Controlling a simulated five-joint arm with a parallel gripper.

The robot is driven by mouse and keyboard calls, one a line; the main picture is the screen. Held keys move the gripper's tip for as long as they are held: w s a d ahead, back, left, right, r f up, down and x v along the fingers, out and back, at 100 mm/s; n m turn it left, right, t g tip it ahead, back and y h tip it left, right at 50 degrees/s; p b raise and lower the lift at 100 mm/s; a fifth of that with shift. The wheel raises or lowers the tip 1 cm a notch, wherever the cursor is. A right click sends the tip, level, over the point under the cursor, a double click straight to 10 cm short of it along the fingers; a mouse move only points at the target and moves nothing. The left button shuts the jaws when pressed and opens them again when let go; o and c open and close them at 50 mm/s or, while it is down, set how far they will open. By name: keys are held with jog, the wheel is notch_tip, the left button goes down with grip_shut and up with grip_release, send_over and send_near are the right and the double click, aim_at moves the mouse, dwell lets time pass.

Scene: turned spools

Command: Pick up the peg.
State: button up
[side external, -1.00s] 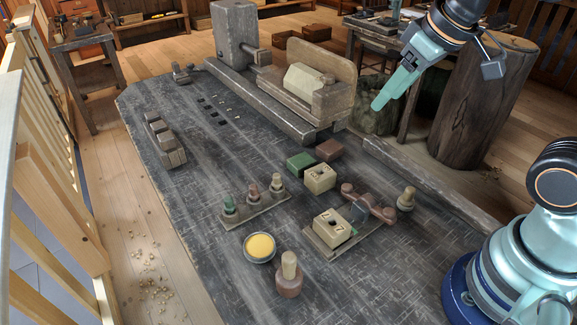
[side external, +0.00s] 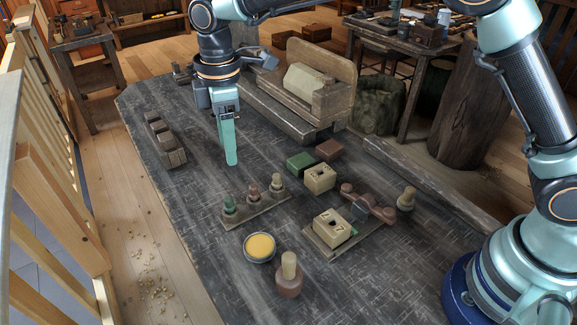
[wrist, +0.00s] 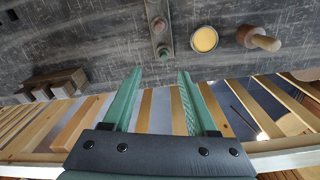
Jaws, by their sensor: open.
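A pale upright peg (side external: 289,264) stands on a round reddish-brown base at the front of the table; the wrist view shows this peg (wrist: 265,42) at the upper right. A small rack (side external: 263,213) holds three upright peg-like pieces, with green, reddish and cream parts. Another pale peg-like piece (side external: 406,198) stands at the right. I cannot tell which is the task's peg. My gripper (side external: 231,162) points down above the table behind the rack, apart from all of them. In the wrist view my gripper (wrist: 156,72) has its fingers apart with nothing between them.
A yellow-filled dish (side external: 259,247) sits between the rack and the front peg. Slotted cream blocks (side external: 320,178), a green block (side external: 300,162) and a board (side external: 316,243) lie right of the rack. A wooden railing runs along the left.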

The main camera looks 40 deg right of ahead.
aim_at(228, 198)
jog(key=shift+n, duration=0.6)
jog(key=f, duration=0.4)
jog(key=a+f, duration=0.1)
jog(key=f, duration=0.4)
jog(key=a+f, duration=0.1)
jog(key=f, duration=0.4)
jog(key=shift+f, duration=0.2)
grip_shut()
